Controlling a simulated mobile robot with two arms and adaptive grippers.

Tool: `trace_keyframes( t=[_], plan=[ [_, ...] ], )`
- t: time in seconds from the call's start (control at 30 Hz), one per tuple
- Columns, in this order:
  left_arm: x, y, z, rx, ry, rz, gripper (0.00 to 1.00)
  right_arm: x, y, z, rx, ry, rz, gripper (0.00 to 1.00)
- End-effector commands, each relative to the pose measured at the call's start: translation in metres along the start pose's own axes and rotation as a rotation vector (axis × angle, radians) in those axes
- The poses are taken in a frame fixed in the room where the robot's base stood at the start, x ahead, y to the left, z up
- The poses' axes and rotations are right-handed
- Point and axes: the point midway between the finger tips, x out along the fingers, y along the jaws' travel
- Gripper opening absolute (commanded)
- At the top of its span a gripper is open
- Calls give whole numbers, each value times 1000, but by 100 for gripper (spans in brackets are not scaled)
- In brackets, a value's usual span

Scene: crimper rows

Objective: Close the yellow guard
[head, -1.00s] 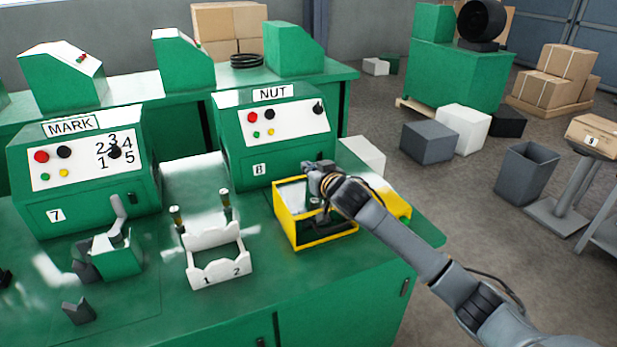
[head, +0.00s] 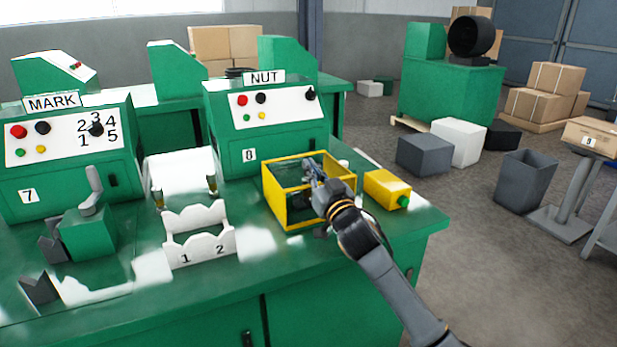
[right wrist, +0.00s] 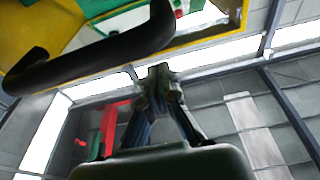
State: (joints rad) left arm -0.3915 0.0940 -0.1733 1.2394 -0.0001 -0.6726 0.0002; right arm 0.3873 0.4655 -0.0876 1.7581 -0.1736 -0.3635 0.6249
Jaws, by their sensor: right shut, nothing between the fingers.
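The yellow guard (head: 291,222) is a yellow-edged box frame on the green bench, in front of the machine labelled NUT. My right gripper (head: 312,168) is at the upper part of this frame, and my forearm hides its right front side. In the right wrist view the gripper (right wrist: 160,72) has its fingertips together and empty. A dark curved handle (right wrist: 85,62) and a yellow edge (right wrist: 205,37) of the guard lie just beyond the fingertips there. I cannot tell whether the fingers touch the handle. My left gripper is not in view.
The NUT machine (head: 290,143) stands behind the guard. A yellow box with a green button (head: 384,189) sits right of it. A white holder marked 1 and 2 (head: 200,245) is to the left. Bare bench (head: 400,226) shows at the front right.

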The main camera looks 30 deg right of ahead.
Motion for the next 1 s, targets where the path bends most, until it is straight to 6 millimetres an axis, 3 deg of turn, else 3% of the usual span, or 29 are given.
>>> trace_keyframes(
  t=[0.33, 1.0],
  plan=[
    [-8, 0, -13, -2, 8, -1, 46, -9, 0, 11, -1, 11, 1, 0],
    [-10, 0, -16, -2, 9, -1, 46, -12, 1, 15, -1, 10, 2, 0]
  ],
)
